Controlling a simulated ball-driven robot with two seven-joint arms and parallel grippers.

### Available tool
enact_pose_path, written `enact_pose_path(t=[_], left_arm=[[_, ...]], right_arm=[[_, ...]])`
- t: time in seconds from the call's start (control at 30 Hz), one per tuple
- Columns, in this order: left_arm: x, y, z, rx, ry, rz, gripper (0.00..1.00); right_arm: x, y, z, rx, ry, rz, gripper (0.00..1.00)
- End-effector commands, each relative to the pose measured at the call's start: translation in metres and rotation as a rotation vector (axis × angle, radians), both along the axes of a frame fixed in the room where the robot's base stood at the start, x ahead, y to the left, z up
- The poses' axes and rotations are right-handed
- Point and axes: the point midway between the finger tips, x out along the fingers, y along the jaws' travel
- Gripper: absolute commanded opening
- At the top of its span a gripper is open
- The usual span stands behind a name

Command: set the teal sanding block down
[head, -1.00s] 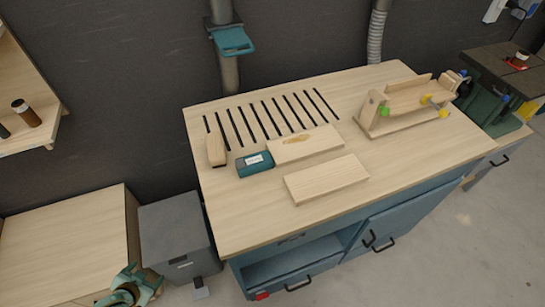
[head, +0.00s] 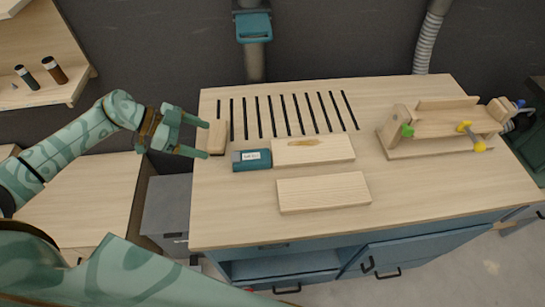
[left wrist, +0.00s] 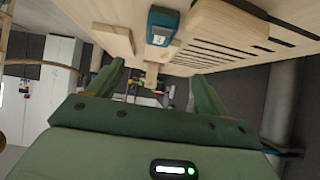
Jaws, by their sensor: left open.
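The teal sanding block (head: 252,159), with a white label on top, rests on the wooden workbench (head: 225,220), close to the left end of a pale board with a brown stain. It also shows in the left wrist view (left wrist: 162,27). My left gripper (head: 203,139) is open and empty at the bench's left edge. Its fingertips are close to a wooden block (head: 217,137), left of the sanding block. The fingers also show in the left wrist view (left wrist: 158,82), apart from the sanding block. My right gripper is not in view.
The stained board (head: 313,150) and a plain board (head: 323,192) lie right of the sanding block. Dark slots (head: 285,116) run across the back of the bench. A wooden jig (head: 435,128) stands at the right. The bench's front left is clear.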

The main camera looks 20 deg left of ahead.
Motion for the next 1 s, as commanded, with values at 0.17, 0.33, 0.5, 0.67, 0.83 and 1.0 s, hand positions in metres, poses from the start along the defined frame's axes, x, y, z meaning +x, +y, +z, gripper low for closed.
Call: enact_pose_path(t=[0.17,0.33,0.5,0.67,0.83,1.0], left_arm=[[0.003,-0.011,-0.009,0.003,0.023,-0.001,0.78],[0.017,-0.042,-0.035,-0.001,0.022,-0.002,0.78],[0.030,-0.067,-0.058,0.000,0.022,-0.001,0.78],[0.036,-0.079,-0.067,0.004,0.022,0.000,0.78],[0.042,-0.092,-0.082,0.001,0.023,-0.001,0.78],[0.051,-0.109,-0.100,0.002,0.023,-0.001,0.78]], right_arm=[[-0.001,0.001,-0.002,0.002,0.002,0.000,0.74],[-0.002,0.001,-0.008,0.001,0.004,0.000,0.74],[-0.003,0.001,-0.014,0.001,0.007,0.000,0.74],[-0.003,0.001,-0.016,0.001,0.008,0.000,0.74],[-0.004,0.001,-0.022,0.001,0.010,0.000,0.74],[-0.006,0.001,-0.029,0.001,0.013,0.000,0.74]])
